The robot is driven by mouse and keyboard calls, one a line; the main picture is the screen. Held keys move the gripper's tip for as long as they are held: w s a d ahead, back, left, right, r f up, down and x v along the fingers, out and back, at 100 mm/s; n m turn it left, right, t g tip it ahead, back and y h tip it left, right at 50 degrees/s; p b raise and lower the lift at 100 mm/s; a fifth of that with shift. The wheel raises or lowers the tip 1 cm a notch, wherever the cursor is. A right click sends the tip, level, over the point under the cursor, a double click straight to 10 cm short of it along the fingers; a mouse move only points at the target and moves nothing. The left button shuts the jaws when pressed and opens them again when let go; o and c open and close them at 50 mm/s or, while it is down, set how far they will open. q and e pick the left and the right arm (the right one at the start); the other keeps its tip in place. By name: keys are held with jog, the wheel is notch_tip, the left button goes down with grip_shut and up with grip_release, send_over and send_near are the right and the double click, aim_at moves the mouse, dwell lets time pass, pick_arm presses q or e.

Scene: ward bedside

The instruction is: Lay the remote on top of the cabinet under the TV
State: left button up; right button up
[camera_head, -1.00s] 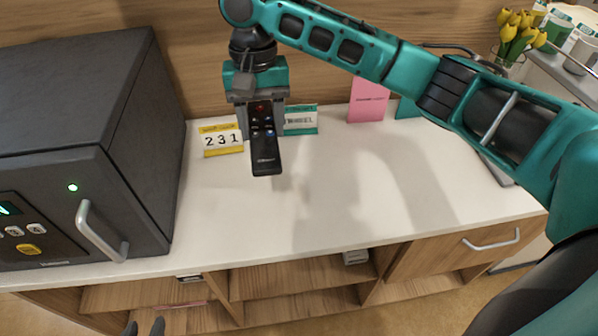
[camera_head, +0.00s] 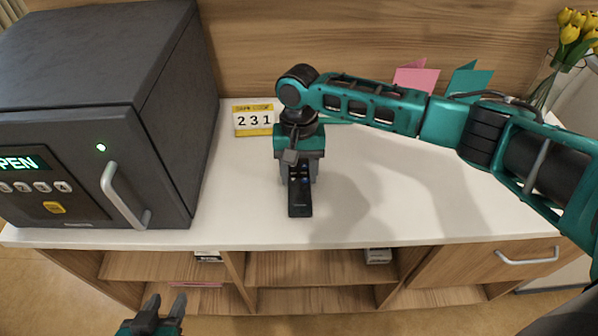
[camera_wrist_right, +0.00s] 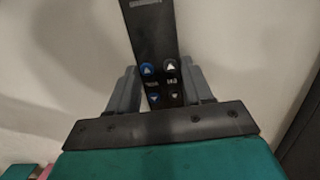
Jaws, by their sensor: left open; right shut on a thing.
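The black remote (camera_head: 300,206) is held by my right gripper (camera_head: 299,176) over the white top of the cabinet (camera_head: 410,210). The remote points toward the cabinet's front edge. In the right wrist view the remote (camera_wrist_right: 149,38) sits between the two fingers of my right gripper (camera_wrist_right: 152,88), its buttons showing. It is low over the top; I cannot tell whether it touches. My left gripper (camera_head: 166,304) is open and empty, below and in front of the cabinet. No TV shows.
A dark safe (camera_head: 95,120) with a handle stands at the left of the top. Open shelves (camera_head: 310,268) lie below. The right part of the top is clear.

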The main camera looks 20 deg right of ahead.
aim_at(299, 172)
jog(key=shift+f, duration=0.1)
jog(key=o, duration=1.1)
notch_tip(299, 172, up, 12)
jog(key=w+p, duration=0.1)
jog(key=p, duration=0.1)
jog(key=shift+w+d, duration=0.2)
